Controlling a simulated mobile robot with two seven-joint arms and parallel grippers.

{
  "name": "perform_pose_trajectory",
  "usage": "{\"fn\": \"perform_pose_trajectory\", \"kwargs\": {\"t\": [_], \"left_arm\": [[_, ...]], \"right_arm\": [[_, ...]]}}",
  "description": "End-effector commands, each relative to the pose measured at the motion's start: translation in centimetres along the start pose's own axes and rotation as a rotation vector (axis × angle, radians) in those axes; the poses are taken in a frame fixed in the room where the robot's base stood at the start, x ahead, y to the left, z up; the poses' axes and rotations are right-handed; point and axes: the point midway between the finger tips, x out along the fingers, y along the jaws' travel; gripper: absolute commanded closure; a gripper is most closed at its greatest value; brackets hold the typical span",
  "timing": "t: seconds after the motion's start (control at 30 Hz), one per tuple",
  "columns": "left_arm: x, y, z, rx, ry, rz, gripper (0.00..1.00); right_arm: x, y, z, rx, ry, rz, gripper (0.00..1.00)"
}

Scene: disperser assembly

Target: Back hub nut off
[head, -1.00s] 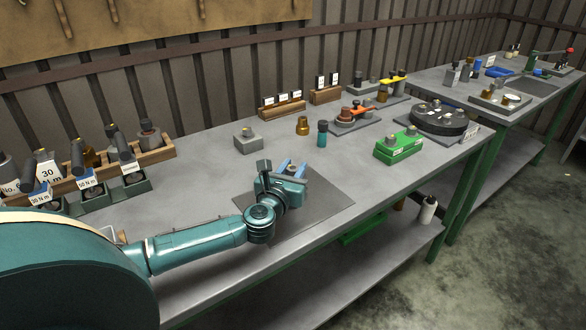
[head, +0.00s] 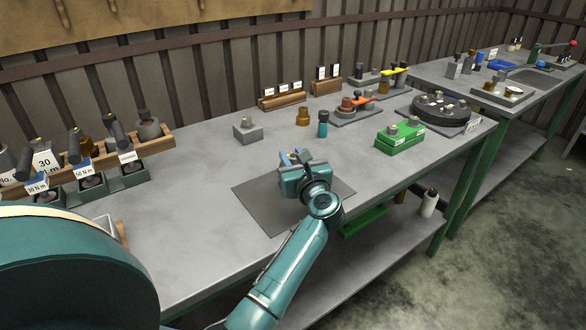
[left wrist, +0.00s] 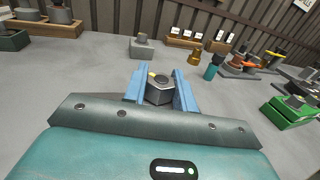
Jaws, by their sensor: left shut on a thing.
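My left gripper (head: 287,157) is over the dark mat on the bench and faces the wall. In the left wrist view, its two blue fingers (left wrist: 159,88) are shut on a dark grey hexagonal nut-like part (left wrist: 158,95) with a round dark top and a yellow mark. The gripper body hides the part's lower side, so I cannot tell whether it touches the mat. In the head view the gripper hides most of it. A grey block (head: 247,133) with a small yellow-marked top stands beyond the gripper to the left. My right gripper is not in view.
A brass part (head: 302,117) and a teal bottle (head: 323,128) stand beyond the mat (head: 262,208). A green block (head: 399,141) and a black round fixture (head: 440,112) are to the right. Racked tools (head: 85,170) fill the left. The bench front is clear.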

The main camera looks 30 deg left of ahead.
Motion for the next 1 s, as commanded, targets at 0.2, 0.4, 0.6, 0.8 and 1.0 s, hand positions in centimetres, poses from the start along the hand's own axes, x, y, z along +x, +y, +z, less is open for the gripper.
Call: {"fn": "perform_pose_trajectory", "kwargs": {"t": [0.2,0.4,0.6,0.8,1.0], "left_arm": [[0.0,-0.3,-1.0,-0.009,0.0,0.201,0.96],[0.0,-0.2,-0.9,-0.008,-0.002,0.366,0.96],[0.0,-0.1,-0.5,-0.006,-0.003,0.493,0.96],[0.0,-0.1,-0.2,-0.004,-0.004,0.571,0.96],[0.0,0.0,0.1,-0.003,-0.004,0.605,0.96]], "right_arm": [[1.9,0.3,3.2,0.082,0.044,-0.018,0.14],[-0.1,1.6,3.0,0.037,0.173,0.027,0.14],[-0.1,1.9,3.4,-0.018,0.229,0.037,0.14],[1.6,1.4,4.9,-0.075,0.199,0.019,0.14],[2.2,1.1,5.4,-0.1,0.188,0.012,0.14]]}}
